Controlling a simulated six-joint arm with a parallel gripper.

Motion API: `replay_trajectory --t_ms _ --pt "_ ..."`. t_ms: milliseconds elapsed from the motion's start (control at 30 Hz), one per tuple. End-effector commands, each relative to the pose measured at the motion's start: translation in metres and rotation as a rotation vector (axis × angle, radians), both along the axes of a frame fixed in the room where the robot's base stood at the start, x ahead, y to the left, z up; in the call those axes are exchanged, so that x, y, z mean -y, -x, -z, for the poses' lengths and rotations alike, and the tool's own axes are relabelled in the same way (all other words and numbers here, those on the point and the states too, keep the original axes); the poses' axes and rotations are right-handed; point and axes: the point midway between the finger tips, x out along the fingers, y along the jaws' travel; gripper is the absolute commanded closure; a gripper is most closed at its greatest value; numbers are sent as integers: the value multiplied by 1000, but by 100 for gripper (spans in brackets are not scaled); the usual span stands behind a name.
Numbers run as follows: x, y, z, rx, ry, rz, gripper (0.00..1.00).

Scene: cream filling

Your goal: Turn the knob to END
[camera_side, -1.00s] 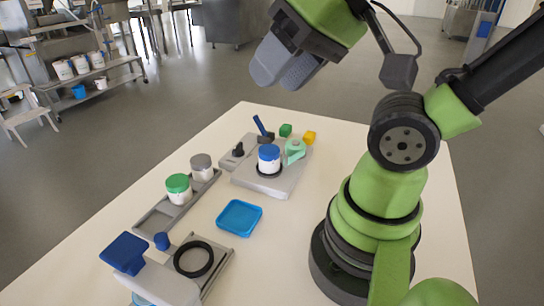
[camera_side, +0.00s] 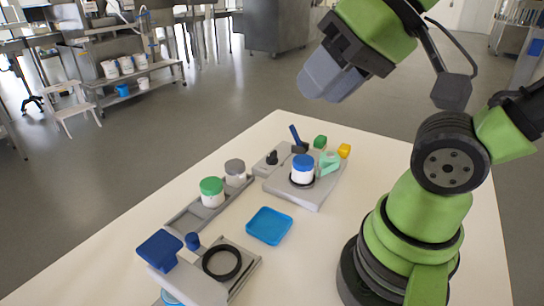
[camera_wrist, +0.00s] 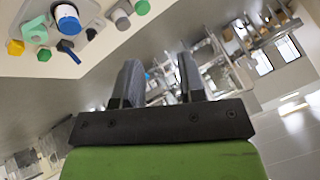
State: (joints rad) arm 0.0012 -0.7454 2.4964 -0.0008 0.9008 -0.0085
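A small black knob (camera_side: 272,157) stands on a grey block (camera_side: 262,168) at the left edge of the far grey station (camera_side: 308,197). In the wrist view the black knob (camera_wrist: 91,33) is near the top, and its setting and any END mark are too small to read. A white jar with a blue lid (camera_side: 303,170) stands upright in a black ring on this station. My gripper (camera_side: 328,80) is high above the table's far side, apart from everything. The wrist view shows its two fingers (camera_wrist: 158,82) spread with nothing between them.
A blue lever (camera_side: 296,136), a mint-green part (camera_side: 330,162), a green block (camera_side: 320,142) and a yellow block (camera_side: 344,151) crowd the far station. A green-lidded jar (camera_side: 212,193), a grey-lidded jar (camera_side: 235,173) and a blue tray (camera_side: 269,226) stand nearer.

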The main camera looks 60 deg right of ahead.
Motion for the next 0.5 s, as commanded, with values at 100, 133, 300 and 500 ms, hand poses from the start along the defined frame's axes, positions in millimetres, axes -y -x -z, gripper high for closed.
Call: replay_trajectory --t_ms 100,133,300,500 --pt "4 -12 -4 -15 59 -53 63" --pt "6 -17 -5 -23 86 -80 63" --pt "30 -67 -8 -89 307 -333 63" --pt "74 -131 13 -183 535 -723 63"
